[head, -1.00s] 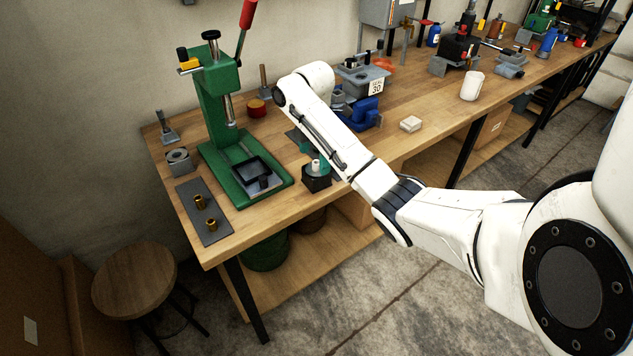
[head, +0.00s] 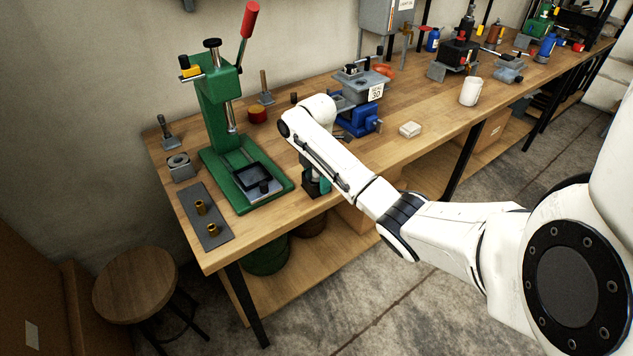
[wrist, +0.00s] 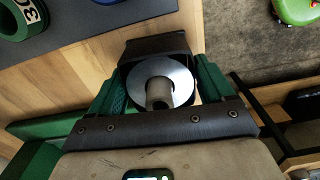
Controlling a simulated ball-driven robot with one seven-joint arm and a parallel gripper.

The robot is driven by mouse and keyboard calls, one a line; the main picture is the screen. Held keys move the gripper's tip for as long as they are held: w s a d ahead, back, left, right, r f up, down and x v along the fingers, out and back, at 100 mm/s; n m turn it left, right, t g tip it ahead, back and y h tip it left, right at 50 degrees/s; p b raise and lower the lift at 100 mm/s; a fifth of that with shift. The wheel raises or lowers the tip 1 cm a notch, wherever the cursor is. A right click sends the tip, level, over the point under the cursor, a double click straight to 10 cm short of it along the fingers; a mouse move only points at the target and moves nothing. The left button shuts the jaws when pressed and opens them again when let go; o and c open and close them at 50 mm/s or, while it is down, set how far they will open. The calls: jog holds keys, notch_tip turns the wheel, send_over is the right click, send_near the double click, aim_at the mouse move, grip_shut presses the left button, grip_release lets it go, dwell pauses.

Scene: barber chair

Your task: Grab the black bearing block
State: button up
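The black bearing block (wrist: 157,47) is in the upper middle of the wrist view, with a pale metal ring and a grey pin in its centre. My gripper (wrist: 162,78) is open, with a green finger on each side of the block. A light gap shows between the right finger and the block. In the head view my gripper (head: 314,172) is low over the bench beside the green press, and the block (head: 323,186) is mostly hidden by it and my arm.
The green arbor press (head: 215,110) stands left of my gripper on the wooden bench (head: 400,155). A grey plate with two brass bushings (head: 200,205) lies at the front left. A blue vise (head: 360,120) stands behind, and a small pale block (head: 410,129) lies to the right.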

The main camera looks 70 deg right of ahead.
jog(key=c, duration=1.3)
jog(key=shift+r, duration=0.1)
jog(key=shift+c, duration=0.6)
